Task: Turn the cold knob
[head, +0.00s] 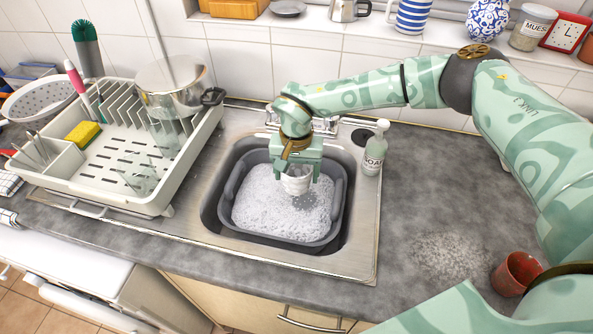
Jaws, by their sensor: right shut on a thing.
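The chrome tap (331,124) stands at the back edge of the steel sink (365,245), partly hidden behind my right arm. I cannot tell which part of it is the cold knob. My right gripper (297,176) is over the grey basin (338,212), pointing down, well in front of the tap. It is shut on a small white cup-like thing (297,186) held close above the suds, or just at them. My left gripper is not in view.
White foam (265,205) fills the basin. A soap bottle (374,150) stands right of the tap. A dish rack (150,200) with a pot (172,92) and a yellow sponge (83,134) is at left.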

